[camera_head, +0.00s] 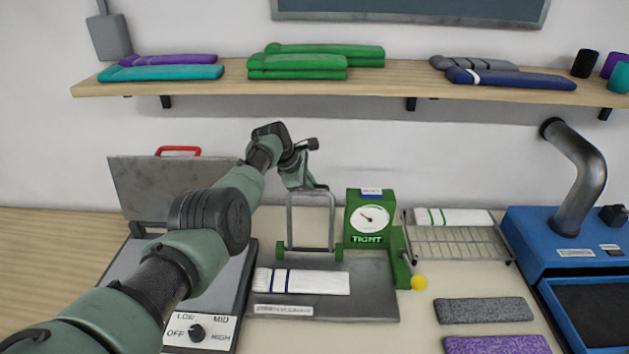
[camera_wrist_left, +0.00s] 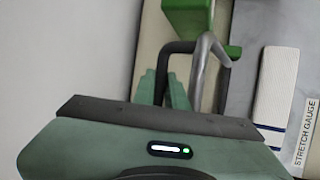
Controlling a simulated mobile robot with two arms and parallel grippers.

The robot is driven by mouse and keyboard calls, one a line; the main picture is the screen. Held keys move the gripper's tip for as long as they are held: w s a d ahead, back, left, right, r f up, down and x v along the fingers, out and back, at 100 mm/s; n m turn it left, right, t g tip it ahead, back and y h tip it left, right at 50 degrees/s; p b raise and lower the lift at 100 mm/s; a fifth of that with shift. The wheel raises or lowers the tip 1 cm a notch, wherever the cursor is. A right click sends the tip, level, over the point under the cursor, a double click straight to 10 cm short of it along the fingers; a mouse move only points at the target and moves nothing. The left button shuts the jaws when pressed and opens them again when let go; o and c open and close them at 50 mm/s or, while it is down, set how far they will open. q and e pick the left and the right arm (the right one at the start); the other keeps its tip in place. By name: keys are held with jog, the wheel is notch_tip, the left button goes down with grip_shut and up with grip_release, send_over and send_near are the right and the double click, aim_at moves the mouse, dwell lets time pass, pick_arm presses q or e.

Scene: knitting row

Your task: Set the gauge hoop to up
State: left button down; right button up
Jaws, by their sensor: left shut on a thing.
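The gauge hoop (camera_head: 289,226) is a grey metal frame standing upright at the back of the stretch gauge's grey plate (camera_head: 375,290). My left gripper (camera_head: 314,187) is at the hoop's top bar and is shut on it. A green dial box (camera_head: 369,218) reading TIGHT stands right of the hoop. My right gripper is not in view.
A lever with a yellow knob (camera_head: 419,283) sits right of the gauge. A wire rack (camera_head: 455,243) holds a white striped piece. An open press (camera_head: 170,187) with a dial panel stands left, under my arm. A blue machine (camera_head: 560,250) stands right. A shelf (camera_head: 390,80) runs above.

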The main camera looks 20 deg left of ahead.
pick_arm(q)
jog(key=shift+f, duration=0.1)
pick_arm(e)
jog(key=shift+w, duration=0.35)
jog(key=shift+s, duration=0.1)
pick_arm(q)
jog(key=c, duration=1.6)
grip_release()
jog(key=shift+o, duration=0.7)
jog(key=shift+w+f, duration=0.1)
jog(key=shift+w, duration=0.1)
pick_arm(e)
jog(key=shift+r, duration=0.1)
